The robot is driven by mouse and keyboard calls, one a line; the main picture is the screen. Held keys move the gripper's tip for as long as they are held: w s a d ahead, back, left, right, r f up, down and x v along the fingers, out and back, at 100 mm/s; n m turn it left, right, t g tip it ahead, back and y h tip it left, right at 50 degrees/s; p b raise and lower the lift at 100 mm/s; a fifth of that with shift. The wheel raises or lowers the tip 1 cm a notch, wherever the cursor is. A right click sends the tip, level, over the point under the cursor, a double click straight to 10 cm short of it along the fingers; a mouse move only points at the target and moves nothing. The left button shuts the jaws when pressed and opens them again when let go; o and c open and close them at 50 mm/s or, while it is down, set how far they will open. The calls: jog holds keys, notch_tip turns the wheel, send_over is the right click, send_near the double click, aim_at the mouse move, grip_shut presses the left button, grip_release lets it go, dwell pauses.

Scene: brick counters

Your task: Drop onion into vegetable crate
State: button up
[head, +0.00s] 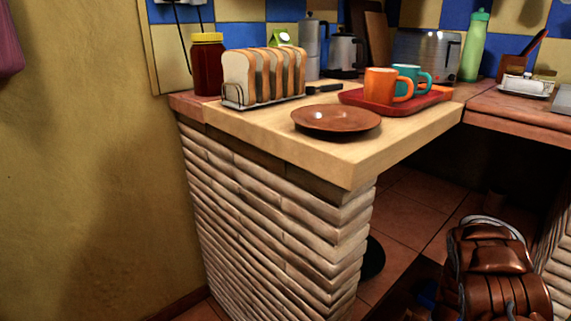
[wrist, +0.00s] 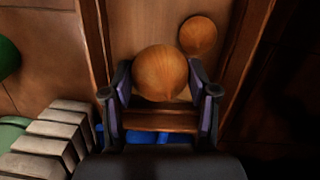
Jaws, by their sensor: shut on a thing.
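In the wrist view, my gripper (wrist: 160,88) is shut on a round brown onion (wrist: 162,72), with one finger on each side of it. A second, smaller-looking onion (wrist: 198,36) lies beyond it, on a brown wooden surface between raised wooden edges (wrist: 238,60). This may be the vegetable crate, but I cannot tell for sure. A wooden bar (wrist: 160,121) shows below the held onion, between the fingers. The head view shows neither my gripper nor an onion nor a clear crate.
In the head view, a brick counter (head: 270,215) carries a brown plate (head: 336,119), a red tray (head: 430,100) with two mugs, a toast rack (head: 265,99) and a jar (head: 207,68). Tiled floor (head: 405,205) shows right of it. Pale bricks (wrist: 50,140) show lower left in the wrist view.

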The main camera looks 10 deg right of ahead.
jog(key=o, duration=1.3)
jog(key=shift+c, duration=0.2)
jog(key=r, duration=0.7)
jog(key=w+d+r, duration=0.1)
jog(key=r, duration=0.2)
jog(key=shift+w+d+r, duration=0.1)
jog(key=shift+r, duration=0.8)
